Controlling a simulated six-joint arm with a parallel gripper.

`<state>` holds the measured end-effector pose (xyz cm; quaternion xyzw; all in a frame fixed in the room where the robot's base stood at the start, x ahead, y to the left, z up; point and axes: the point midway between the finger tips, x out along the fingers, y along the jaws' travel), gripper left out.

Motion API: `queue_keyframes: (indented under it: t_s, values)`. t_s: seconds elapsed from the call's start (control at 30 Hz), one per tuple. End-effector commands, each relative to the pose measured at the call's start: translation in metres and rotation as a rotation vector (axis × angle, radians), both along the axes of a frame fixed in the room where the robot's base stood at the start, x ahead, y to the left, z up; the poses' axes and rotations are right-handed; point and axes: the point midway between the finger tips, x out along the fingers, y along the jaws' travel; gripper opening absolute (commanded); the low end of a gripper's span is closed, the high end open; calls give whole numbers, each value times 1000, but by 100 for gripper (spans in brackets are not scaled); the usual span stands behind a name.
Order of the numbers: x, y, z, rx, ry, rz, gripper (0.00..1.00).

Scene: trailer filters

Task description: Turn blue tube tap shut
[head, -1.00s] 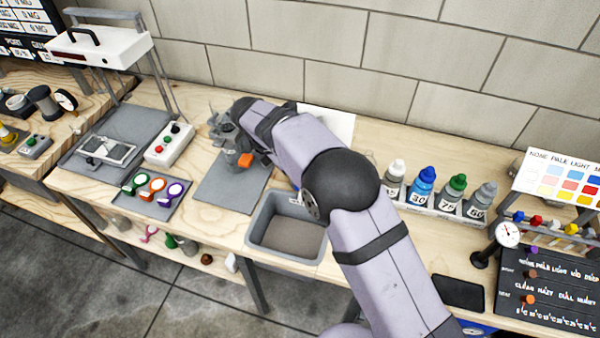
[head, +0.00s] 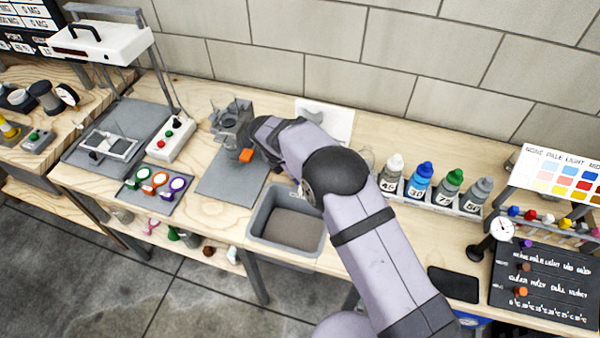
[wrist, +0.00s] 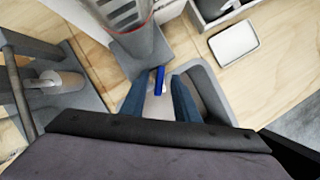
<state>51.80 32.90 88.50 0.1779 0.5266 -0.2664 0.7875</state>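In the wrist view a blue tap handle (wrist: 159,80) stands out below a clear graduated tube (wrist: 122,14) with a grey base. My gripper (wrist: 158,76) is open, with one finger on each side of the blue handle. Gaps show between the handle and both fingers in this view; depth is hard to judge. In the head view my arm's dark wrist is just right of the grey stand (head: 232,116) with an orange piece (head: 246,155). My arm hides the fingers and the blue tap there.
A grey bin (head: 252,232) stands in front of my wrist. Several dropper bottles (head: 420,184) stand in a rack to the right. A tray of coloured loops (head: 155,184) and a white box with buttons (head: 170,140) lie to the left. A white sheet (head: 335,118) is behind my arm.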

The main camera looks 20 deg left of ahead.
Motion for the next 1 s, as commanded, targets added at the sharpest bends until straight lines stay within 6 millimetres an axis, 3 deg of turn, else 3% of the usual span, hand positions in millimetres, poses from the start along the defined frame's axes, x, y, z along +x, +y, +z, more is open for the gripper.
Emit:
queue_keyframes:
  t_s: [0.13,0.27,0.67,1.0]
  values:
    - [0,0,0,0,0,0,28]
    - [0,0,0,0,0,0,0]
    - [1,1,0,-1,-1,-36,0]
    - [2,2,-2,1,-2,-235,0]
